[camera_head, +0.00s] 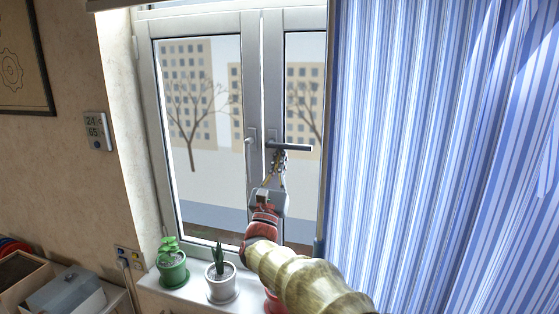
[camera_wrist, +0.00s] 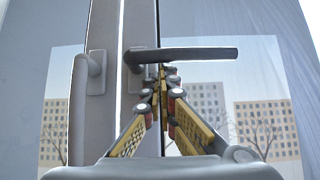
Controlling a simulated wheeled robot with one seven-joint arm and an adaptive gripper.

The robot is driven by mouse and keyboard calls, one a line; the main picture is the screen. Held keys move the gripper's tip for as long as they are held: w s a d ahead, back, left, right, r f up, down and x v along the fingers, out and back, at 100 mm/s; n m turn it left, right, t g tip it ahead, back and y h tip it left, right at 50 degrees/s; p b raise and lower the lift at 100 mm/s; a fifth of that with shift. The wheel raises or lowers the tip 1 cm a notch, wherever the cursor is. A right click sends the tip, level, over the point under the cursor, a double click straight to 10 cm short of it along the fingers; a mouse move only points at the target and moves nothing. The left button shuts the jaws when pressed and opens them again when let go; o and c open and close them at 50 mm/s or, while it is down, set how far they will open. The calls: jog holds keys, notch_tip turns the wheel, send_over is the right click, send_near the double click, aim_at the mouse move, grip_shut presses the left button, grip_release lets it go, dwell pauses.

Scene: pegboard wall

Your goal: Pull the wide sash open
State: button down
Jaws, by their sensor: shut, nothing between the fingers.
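The window has a left sash (camera_head: 252,75) and a right sash (camera_head: 274,75), the right one partly hidden by the curtain. The left sash carries a pale handle (camera_head: 249,150) pointing down, also in the wrist view (camera_wrist: 78,110). The right sash carries a dark handle (camera_head: 292,147) turned level and pointing right, large in the wrist view (camera_wrist: 195,54). My gripper (camera_head: 279,155) is shut and empty, its fingertips just below the dark handle near its pivot end. In the wrist view the fingers (camera_wrist: 161,72) meet under the handle; whether they touch it I cannot tell.
A striped blue curtain (camera_head: 420,130) hangs at the right. On the sill stand a green pot (camera_head: 172,271) and a white pot (camera_head: 221,288) with plants; a red pot (camera_head: 272,301) is partly behind my arm. Boxes (camera_head: 65,292) lie at lower left.

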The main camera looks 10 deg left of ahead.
jog(key=s+b, duration=0.5)
jog(key=shift+a+f, duration=0.1)
jog(key=shift+f, duration=0.2)
dwell(0.4)
